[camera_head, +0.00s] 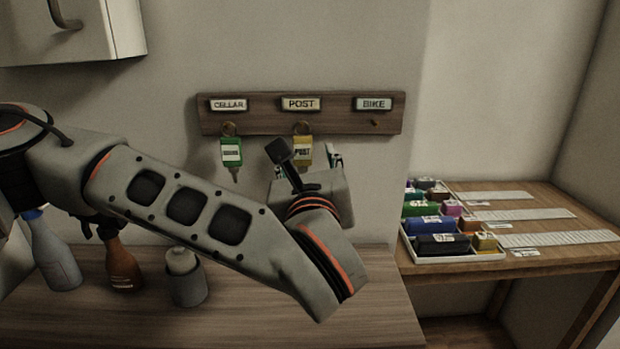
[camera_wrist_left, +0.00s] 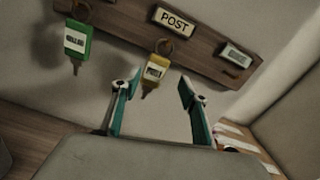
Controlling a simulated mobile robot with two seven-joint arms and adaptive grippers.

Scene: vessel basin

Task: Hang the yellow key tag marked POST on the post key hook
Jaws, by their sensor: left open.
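The yellow key tag marked POST (camera_head: 303,151) hangs by its ring under the POST label (camera_head: 301,104) on the wooden key rack (camera_head: 340,118), at the post key hook. The hook itself is hard to make out behind the ring. In the left wrist view, the yellow tag (camera_wrist_left: 156,68) hangs upright with its key pointing down. My left gripper (camera_wrist_left: 155,88) is open, with its two green-sided fingers apart just below and in front of the tag; neither visibly grips it. In the head view, my left wrist partly covers the area below the tag. My right gripper is not in view.
A green key tag (camera_head: 231,152) hangs under the CELLAR label. The BIKE hook (camera_head: 376,124) is empty. Two bottles and a cup (camera_head: 187,281) stand on the counter at left. A white tray (camera_head: 408,246) of colored items is on the right table.

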